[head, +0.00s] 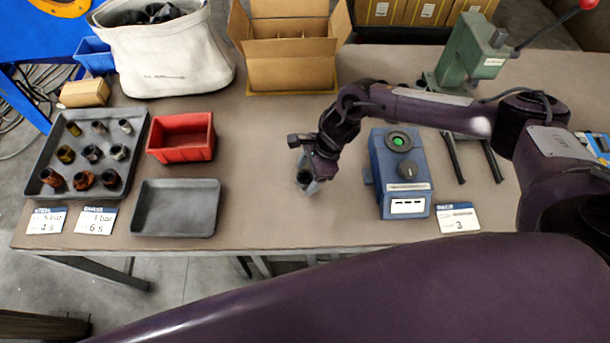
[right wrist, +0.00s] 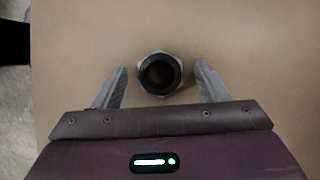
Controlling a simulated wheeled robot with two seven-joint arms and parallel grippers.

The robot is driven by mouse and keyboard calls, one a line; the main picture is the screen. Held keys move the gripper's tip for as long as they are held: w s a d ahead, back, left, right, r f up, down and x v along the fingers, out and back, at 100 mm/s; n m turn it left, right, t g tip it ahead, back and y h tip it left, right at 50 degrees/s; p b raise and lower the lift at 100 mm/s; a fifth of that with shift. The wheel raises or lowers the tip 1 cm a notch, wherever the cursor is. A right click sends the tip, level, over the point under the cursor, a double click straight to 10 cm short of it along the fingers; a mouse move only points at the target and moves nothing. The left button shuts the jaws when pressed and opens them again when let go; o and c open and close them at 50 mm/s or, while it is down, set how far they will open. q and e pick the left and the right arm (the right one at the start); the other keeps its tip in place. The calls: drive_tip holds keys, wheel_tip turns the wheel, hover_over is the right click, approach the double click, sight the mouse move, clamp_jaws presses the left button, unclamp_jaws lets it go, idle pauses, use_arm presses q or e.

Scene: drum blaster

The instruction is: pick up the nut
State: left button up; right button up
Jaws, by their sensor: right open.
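The nut (right wrist: 159,74) is a grey hex piece with a dark round hole, lying on the brown table. In the right wrist view it sits between and slightly ahead of the two fingers of my right gripper (right wrist: 160,87), with a gap on each side. In the head view my right gripper (head: 309,180) points down at the table left of the blue box, and the nut (head: 304,177) shows partly beside the fingers. My right gripper is open. My left gripper is not in view.
A blue box with a green button (head: 403,175) stands right of my right gripper. An empty black tray (head: 175,208), a red bin (head: 181,137) and a tray of several fittings (head: 59,180) lie to the left. The table (head: 265,140) around the nut is clear.

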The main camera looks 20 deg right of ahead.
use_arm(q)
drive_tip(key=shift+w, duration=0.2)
use_arm(e)
drive_tip(key=shift+c, duration=1)
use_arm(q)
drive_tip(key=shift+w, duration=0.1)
use_arm(e)
drive_tip(key=c, duration=1)
drive_tip(key=shift+r, duration=0.15)
